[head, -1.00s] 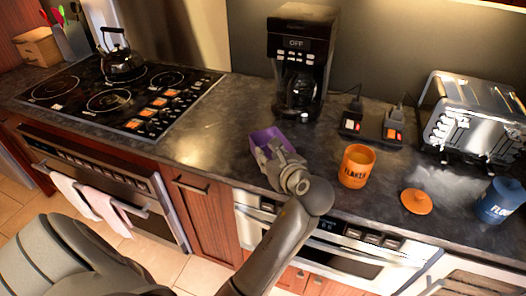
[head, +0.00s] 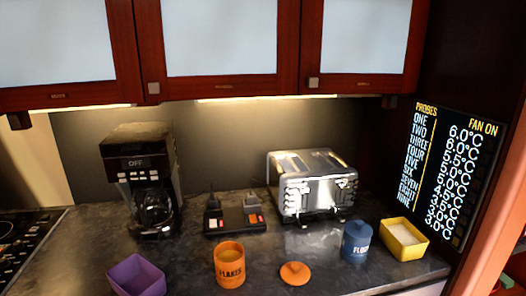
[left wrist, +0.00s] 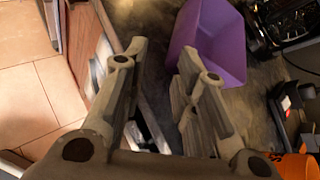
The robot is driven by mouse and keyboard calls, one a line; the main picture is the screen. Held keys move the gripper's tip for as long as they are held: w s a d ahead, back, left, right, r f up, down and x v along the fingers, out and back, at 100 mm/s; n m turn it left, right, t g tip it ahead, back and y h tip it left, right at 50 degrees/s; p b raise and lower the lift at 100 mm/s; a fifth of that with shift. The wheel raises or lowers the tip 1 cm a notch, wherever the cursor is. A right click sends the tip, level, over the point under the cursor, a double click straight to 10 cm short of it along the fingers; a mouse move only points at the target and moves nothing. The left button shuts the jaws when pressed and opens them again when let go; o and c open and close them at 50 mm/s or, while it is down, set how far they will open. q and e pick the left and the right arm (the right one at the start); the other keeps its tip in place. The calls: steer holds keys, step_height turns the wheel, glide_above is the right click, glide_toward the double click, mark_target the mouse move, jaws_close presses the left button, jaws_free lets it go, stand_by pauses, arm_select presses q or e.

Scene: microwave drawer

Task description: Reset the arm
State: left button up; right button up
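My left gripper (left wrist: 162,52) shows in the left wrist view with its two fingers apart. Nothing is visible between the fingers. A purple square container (left wrist: 210,38) stands on the counter just beyond the right-hand finger. I cannot tell whether they touch. The container also shows in the head view (head: 137,276) at the bottom left, cut by the lower edge. Neither arm is in the head view now, and my right gripper is in no view.
The dark counter (head: 190,262) holds a coffee maker (head: 140,180), a toaster (head: 312,184), an orange jar (head: 229,264), an orange lid (head: 295,273), a blue jar (head: 357,242) and a yellow container (head: 403,239). Wall cabinets (head: 220,92) hang above. Drawer fronts lie below the counter edge.

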arm_select(q)
steer(key=s+d+f+n+g+h, duration=0.1)
steer(key=s+d+f+n+h, duration=0.25)
steer(key=s+n, duration=0.3)
steer(key=s+d+f+n+g+h, duration=0.1)
steer(key=s+d+f+n+h, duration=0.15)
steer(key=s+f+n, duration=0.45)
steer(key=s+d+f+n+g+h, duration=0.25)
steer(key=s+n, duration=0.25)
steer(key=s, duration=0.3)
step_height(320, 180, down, 26)
steer(key=s+h, duration=0.1)
steer(key=s, duration=0.1)
steer(key=s+a+f+g, duration=0.1)
steer(key=s+a+f, duration=0.1)
steer(key=s+f, duration=1.3)
steer(key=shift+s+a+f+g, duration=0.2)
steer(key=shift+s+a+g, duration=0.15)
steer(key=shift+s, duration=0.5)
